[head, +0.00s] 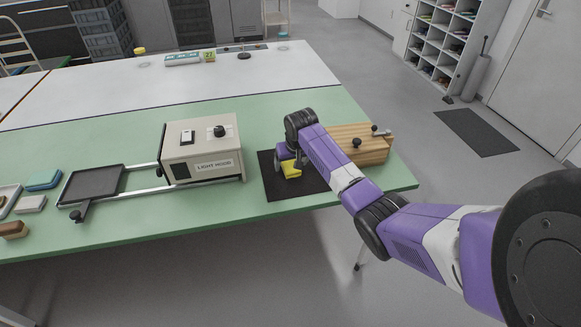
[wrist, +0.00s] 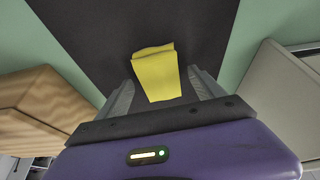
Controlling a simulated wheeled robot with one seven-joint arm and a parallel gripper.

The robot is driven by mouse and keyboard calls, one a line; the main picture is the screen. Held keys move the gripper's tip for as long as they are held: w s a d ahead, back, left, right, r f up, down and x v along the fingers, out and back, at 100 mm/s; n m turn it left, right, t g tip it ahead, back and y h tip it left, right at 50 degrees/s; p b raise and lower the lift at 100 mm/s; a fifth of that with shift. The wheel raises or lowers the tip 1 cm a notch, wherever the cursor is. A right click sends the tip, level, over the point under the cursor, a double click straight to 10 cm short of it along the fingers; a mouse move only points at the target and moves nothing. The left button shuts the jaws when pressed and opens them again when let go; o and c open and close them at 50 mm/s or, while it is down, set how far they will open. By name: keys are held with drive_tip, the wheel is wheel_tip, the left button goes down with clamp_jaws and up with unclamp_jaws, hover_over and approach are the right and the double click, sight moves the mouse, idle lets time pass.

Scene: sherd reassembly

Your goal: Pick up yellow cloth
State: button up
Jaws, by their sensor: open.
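The yellow cloth (head: 291,169) lies folded on a black mat (head: 285,191) on the green table. In the wrist view the cloth (wrist: 156,73) shows between and just beyond the two fingers of my gripper (wrist: 158,92). The fingers stand apart, one on each side of the cloth's near part. I cannot tell whether they touch it. In the head view my arm and gripper (head: 290,157) hide part of the cloth and mat.
A beige box labelled "LIGHT HOOD" (head: 203,150) stands left of the mat, with a rail and dark tray (head: 92,184) beside it. A wooden block (head: 362,143) with black knobs stands right of my gripper. Green table (head: 135,215) is bare in front of the box.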

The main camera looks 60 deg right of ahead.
sight(291, 164)
drive_tip(key=c, duration=1.4)
drive_tip(key=shift+r, duration=0.2)
drive_tip(key=shift+c, duration=0.2)
wheel_tip(291, 164, up, 20)
drive_tip(key=shift+r, duration=0.1)
